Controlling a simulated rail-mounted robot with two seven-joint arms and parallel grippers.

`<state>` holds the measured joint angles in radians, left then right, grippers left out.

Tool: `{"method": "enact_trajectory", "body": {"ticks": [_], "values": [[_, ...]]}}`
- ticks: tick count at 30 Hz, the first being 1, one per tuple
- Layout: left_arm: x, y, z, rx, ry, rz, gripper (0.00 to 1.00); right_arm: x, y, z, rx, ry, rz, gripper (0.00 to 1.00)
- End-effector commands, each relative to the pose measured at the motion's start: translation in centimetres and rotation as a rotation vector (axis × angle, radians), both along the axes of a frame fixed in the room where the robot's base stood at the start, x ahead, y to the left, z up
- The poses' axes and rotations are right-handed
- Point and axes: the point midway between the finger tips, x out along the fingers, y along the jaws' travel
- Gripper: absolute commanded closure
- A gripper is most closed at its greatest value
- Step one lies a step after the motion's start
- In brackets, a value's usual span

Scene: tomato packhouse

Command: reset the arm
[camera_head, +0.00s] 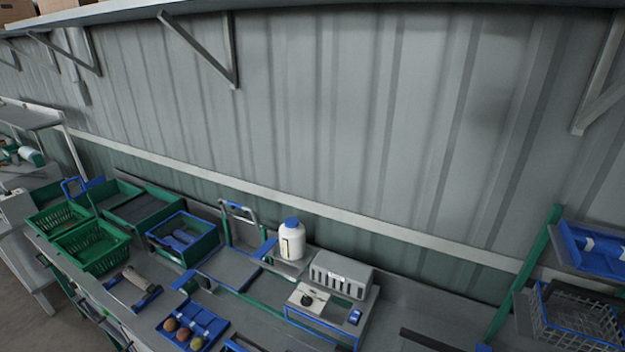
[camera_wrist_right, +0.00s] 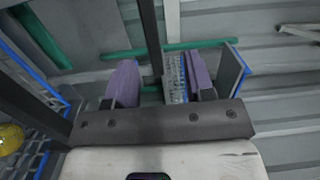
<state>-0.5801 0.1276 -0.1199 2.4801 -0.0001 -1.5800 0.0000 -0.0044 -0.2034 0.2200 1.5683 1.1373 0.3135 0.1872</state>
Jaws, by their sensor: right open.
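My right gripper (camera_wrist_right: 162,84) shows in the right wrist view, its two purple-padded fingers apart. Between and beyond the fingers I see a pale grey slotted or printed strip and a grey panel with a blue edge (camera_wrist_right: 236,72). I cannot tell how far these are from the fingers, and I see nothing clamped. No gripper can be made out in the head view. My left gripper is in neither view.
The bench holds green crates (camera_head: 92,246), a white bottle with a blue cap (camera_head: 291,240), a grey slotted box (camera_head: 340,274) and a blue tray (camera_head: 205,322) with several round fruits. A wire basket (camera_head: 575,325) stands at the right. Shelf brackets (camera_head: 205,50) jut from the wall.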

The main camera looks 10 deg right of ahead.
Motion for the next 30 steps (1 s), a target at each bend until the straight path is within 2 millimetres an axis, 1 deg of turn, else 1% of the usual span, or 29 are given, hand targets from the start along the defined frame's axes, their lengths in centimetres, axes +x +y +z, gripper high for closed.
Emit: {"method": "enact_trajectory", "body": {"ticks": [2, 5, 6, 8, 9, 11, 12, 14, 15, 17, 18, 19, 21, 24, 27, 30], "values": [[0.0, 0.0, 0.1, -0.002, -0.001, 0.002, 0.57, -0.4, 1.0, 0.9, -0.089, 0.024, 0.106, 0.51], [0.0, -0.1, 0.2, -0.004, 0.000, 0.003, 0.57, -1.4, 3.6, 2.1, -0.250, 0.087, 0.303, 0.51], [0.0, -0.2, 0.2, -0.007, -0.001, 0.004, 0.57, -2.1, 4.9, 2.4, -0.326, 0.125, 0.391, 0.51], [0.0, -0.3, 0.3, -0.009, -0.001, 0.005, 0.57, -3.4, 6.8, 2.5, -0.442, 0.192, 0.525, 0.51], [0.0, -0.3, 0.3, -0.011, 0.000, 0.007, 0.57, -4.5, 7.9, 2.4, -0.514, 0.242, 0.610, 0.51], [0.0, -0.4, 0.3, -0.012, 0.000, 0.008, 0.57, -6.4, 9.5, 2.1, -0.623, 0.326, 0.732, 0.51], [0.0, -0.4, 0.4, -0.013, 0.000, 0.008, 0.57, -7.8, 10.4, 1.7, -0.693, 0.388, 0.810, 0.51], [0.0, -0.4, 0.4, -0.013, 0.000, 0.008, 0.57, -10.2, 11.4, 1.1, -0.789, 0.485, 0.918, 0.51], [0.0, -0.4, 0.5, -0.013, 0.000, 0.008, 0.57, -11.9, 11.9, 0.7, -0.853, 0.555, 0.986, 0.51], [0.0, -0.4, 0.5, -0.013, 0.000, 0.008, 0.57, -14.6, 12.3, 0.2, -0.936, 0.663, 1.077, 0.51], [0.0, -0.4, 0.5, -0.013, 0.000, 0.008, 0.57, -16.3, 12.3, -0.1, -0.986, 0.737, 1.131, 0.51], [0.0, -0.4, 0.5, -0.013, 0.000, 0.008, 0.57, -17.6, 12.3, -0.2, -1.020, 0.790, 1.168, 0.51], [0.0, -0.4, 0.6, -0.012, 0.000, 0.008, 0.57, -20.5, 11.9, -0.4, -1.086, 0.912, 1.240, 0.51], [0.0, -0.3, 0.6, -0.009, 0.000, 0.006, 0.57, -24.0, 11.1, -0.3, -1.153, 1.067, 1.316, 0.51], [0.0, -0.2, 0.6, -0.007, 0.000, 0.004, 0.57, -26.8, 10.3, 0.1, -1.193, 1.191, 1.365, 0.51], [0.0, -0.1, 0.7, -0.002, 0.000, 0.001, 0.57, -28.6, 9.7, 0.5, -1.210, 1.277, 1.394, 0.51]]}}
